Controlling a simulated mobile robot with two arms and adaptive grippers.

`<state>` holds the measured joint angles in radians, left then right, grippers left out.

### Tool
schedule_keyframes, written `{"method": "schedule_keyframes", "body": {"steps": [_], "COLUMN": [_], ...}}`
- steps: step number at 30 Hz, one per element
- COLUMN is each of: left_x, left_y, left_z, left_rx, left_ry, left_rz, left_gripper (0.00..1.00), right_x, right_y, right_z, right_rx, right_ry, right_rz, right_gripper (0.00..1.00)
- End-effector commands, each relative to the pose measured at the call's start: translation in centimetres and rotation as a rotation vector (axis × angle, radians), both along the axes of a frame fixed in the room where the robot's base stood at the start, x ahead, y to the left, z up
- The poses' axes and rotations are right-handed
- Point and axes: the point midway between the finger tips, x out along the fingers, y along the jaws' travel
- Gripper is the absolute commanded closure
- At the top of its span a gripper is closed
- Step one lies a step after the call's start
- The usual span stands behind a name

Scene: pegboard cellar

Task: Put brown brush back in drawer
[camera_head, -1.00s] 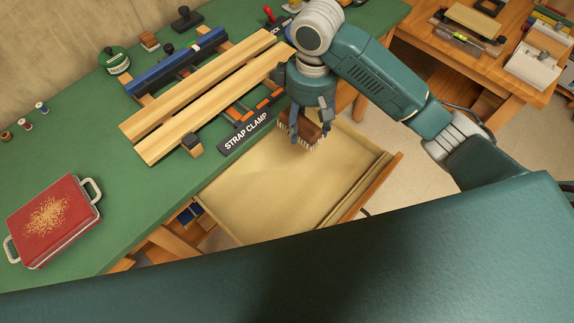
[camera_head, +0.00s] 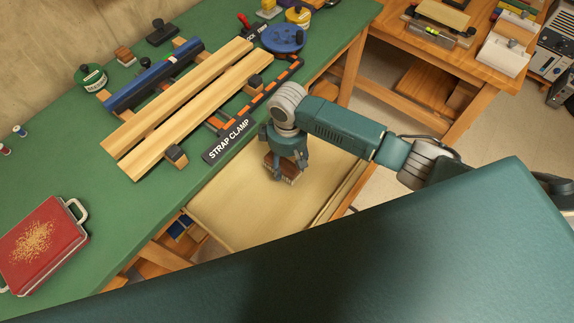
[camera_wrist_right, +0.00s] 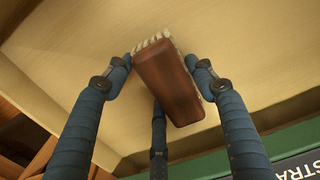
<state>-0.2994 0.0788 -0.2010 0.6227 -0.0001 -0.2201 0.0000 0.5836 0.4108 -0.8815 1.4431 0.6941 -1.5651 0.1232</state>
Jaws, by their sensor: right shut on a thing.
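The brown brush (camera_head: 281,169) has a brown wooden back and pale bristles, and shows large in the right wrist view (camera_wrist_right: 168,84). My right gripper (camera_head: 284,160) is shut on it, with fingers on both sides of the brush in the right wrist view (camera_wrist_right: 160,72). The open drawer (camera_head: 232,208) is a pale wooden box below the green bench top. The brush is over or inside the drawer's far right part; I cannot tell whether its bristles touch the drawer floor. My left gripper is not in view.
Two light wooden boards (camera_head: 190,108) lie in a clamp on the green bench (camera_head: 65,170), beside a STRAP CLAMP label (camera_head: 229,141). A red case (camera_head: 42,245) lies at the left. The visible drawer floor looks bare. A second bench (camera_head: 470,60) stands behind.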

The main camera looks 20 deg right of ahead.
Motion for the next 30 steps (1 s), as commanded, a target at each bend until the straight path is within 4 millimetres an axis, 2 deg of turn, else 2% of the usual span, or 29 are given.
{"method": "schedule_keyframes", "body": {"steps": [4, 15, 16, 18, 19, 30], "left_x": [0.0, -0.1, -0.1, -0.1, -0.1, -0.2], "left_y": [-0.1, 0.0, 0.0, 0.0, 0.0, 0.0], "left_z": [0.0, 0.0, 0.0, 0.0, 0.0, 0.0], "left_rx": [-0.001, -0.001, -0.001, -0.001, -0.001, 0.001], "left_ry": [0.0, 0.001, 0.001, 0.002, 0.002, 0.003], "left_rz": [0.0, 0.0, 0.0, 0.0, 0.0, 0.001], "left_gripper": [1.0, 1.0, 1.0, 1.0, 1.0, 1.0], "right_x": [0.0, 0.0, 0.0, 0.0, 0.0, 0.1], "right_y": [0.1, 0.0, 0.0, 0.0, 0.0, 0.0], "right_z": [-1.6, -2.0, -2.0, -2.0, -2.0, -1.4], "right_rx": [0.001, 0.001, 0.001, 0.001, 0.001, 0.001], "right_ry": [-0.002, -0.002, -0.002, -0.002, -0.002, -0.004], "right_rz": [0.001, 0.0, 0.0, 0.0, 0.0, 0.001], "right_gripper": [0.66, 0.66, 0.43, 0.29, 0.26, 0.26]}}
